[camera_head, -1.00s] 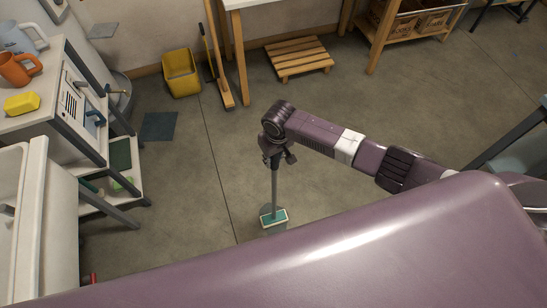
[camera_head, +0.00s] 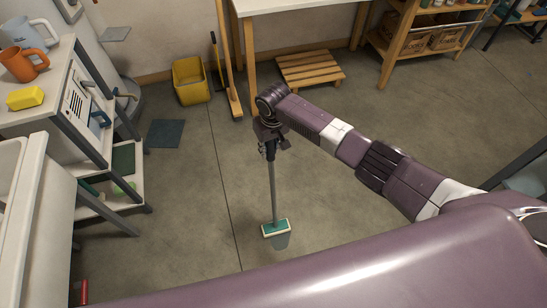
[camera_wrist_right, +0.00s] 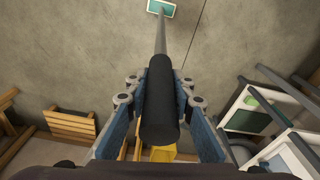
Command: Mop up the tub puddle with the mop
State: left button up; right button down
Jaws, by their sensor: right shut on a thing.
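My right gripper (camera_head: 268,138) is shut on the upper end of the mop's handle; the right wrist view shows the gripper (camera_wrist_right: 158,90) with its fingers on both sides of the dark grip. The mop (camera_head: 273,190) has a grey pole and hangs nearly upright. Its green-and-white head (camera_head: 276,228) is low over the floor; I cannot tell whether it touches. It also shows in the right wrist view (camera_wrist_right: 161,9). A small bluish-grey patch (camera_head: 281,242), apparently the puddle, lies just below the head in the picture and is partly hidden by it. My left gripper is not in view.
A white basin (camera_head: 22,220) and a cart (camera_head: 125,195) stand at left. A yellow bucket (camera_head: 191,82), a broom (camera_head: 229,75) and a wooden pallet (camera_head: 310,69) are at the back. A dark mat (camera_head: 165,133) lies on the floor. The middle floor is clear.

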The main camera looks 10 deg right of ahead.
jog(key=shift+w+a+f+b, duration=0.15)
jog(key=shift+w+a+b, duration=0.05)
jog(key=shift+w+b, duration=0.3)
jog(key=shift+w+a+f+b, duration=0.1)
jog(key=shift+w+a+b, duration=0.05)
jog(key=shift+w+b, duration=0.3)
